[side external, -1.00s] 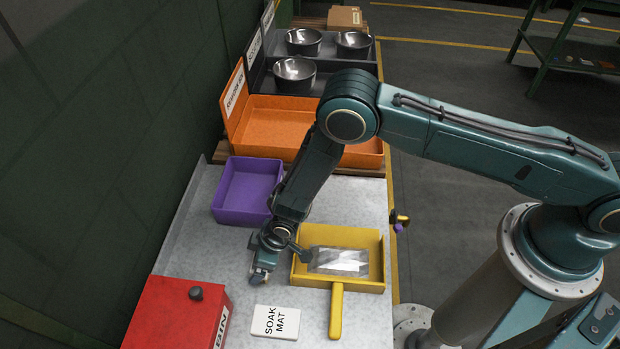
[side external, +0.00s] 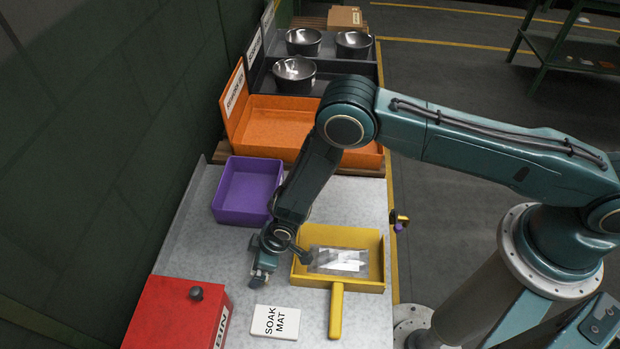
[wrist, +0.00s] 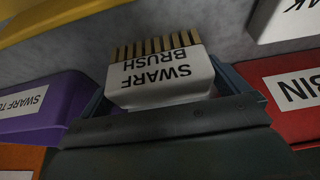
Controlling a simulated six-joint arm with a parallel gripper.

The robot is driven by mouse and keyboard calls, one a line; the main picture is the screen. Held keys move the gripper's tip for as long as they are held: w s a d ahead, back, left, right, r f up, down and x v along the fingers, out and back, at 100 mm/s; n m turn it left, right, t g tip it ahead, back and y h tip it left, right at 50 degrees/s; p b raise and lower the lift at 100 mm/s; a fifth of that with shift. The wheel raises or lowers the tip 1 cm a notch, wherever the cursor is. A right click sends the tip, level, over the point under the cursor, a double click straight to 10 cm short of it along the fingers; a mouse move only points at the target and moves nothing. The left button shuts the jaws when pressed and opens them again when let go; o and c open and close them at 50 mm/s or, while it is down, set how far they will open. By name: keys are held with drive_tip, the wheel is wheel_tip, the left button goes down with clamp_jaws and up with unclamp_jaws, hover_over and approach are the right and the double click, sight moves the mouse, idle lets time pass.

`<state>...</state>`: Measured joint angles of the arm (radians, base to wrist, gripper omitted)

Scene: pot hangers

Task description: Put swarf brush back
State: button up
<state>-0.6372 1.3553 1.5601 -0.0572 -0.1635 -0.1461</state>
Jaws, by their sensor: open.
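The swarf brush (wrist: 160,82), a white block labelled SWARF BRUSH with tan bristles, shows close up in the wrist view. It lies between the fingers of my gripper (wrist: 164,92), which is open around it. In the side view my gripper (side external: 260,277) is low over the grey bench, left of the yellow dustpan, and largely hides the brush. The purple tray (side external: 247,190) stands behind the gripper; in the wrist view it (wrist: 45,103) carries a label beginning SWARF.
The yellow dustpan (side external: 375,284) lies right of the gripper, its handle toward the front. A white SOAK MAT block (side external: 276,322) and a red BIN box (side external: 170,318) are in front. An orange tray (side external: 275,127) and a dark tray with metal bowls (side external: 302,41) stand behind.

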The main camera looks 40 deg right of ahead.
drive_tip(key=v, duration=1.2)
idle(0.6)
drive_tip(key=shift+r, duration=0.1)
drive_tip(key=d+r+m+t, duration=0.1)
drive_tip(key=d+r, duration=0.4)
drive_tip(key=r, duration=0.5)
drive_tip(key=d+r+m+h, duration=0.1)
drive_tip(key=d+r+m, duration=0.1)
drive_tip(key=d+r, duration=0.55)
drive_tip(key=d+r+m+t, duration=0.1)
drive_tip(key=d+r, duration=0.2)
drive_tip(key=r, duration=0.9)
drive_tip(key=s+d+r+m, duration=0.1)
drive_tip(key=s+d+r, duration=0.2)
drive_tip(key=s, duration=0.4)
drive_tip(key=s+d+r+m+h, duration=0.1)
drive_tip(key=s+d+r+m, duration=0.1)
drive_tip(key=s+d+r, duration=0.2)
drive_tip(key=s+d+r+m+h, duration=0.1)
drive_tip(key=s+d+r+m, duration=0.1)
drive_tip(key=s+d+r, duration=0.2)
drive_tip(key=s+d, duration=0.3)
drive_tip(key=s, duration=0.3)
drive_tip(key=shift+s+d, duration=0.2)
drive_tip(key=shift+d, duration=0.05)
